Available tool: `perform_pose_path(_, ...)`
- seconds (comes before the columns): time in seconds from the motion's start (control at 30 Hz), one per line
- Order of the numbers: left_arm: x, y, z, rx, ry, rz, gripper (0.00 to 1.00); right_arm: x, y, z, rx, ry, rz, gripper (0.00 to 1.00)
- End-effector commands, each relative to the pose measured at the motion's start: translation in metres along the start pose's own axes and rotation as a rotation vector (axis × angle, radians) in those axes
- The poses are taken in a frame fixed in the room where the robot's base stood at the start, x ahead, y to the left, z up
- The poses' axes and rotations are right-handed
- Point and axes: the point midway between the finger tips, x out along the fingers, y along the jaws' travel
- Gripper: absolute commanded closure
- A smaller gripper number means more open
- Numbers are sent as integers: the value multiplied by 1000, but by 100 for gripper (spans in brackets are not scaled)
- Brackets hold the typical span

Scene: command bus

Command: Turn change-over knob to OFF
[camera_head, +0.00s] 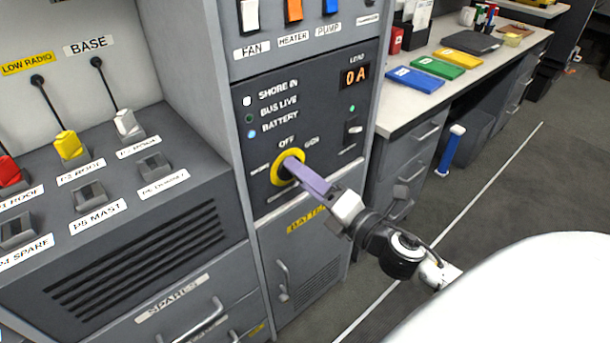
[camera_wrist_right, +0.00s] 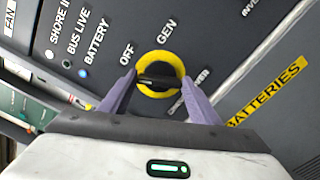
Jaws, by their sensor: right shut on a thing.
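The change-over knob (camera_head: 276,177) is a black handle in a round yellow ring on the dark panel. Labels OFF (camera_head: 287,142), one at its upper right and one at its left stand around it. My right gripper (camera_head: 293,168) reaches it from the lower right and its purple fingers cover part of it. In the right wrist view the knob (camera_wrist_right: 158,82) sits between the two fingers (camera_wrist_right: 158,92), which are shut on its black handle. The handle lies nearly level in that view; I cannot tell surely which label it points to. My left gripper is out of view.
Fan, heater and pump switches (camera_head: 294,12) sit above the panel. A red, a yellow (camera_head: 69,145) and a white lever stand on the console at left. A desk (camera_head: 470,60) with colored folders is at right. A batteries door (camera_head: 308,250) is below the knob.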

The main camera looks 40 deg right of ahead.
Motion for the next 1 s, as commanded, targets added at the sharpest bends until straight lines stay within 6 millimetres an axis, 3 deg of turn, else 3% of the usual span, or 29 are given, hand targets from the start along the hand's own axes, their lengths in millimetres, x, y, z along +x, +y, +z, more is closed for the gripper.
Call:
perform_pose_path(0.5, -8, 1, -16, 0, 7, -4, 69, 0, 0, 1, 372, -2, -1, 66)
perform_pose_path(1.0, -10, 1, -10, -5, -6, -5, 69, 0, -2, 1, 461, -2, 0, 66)
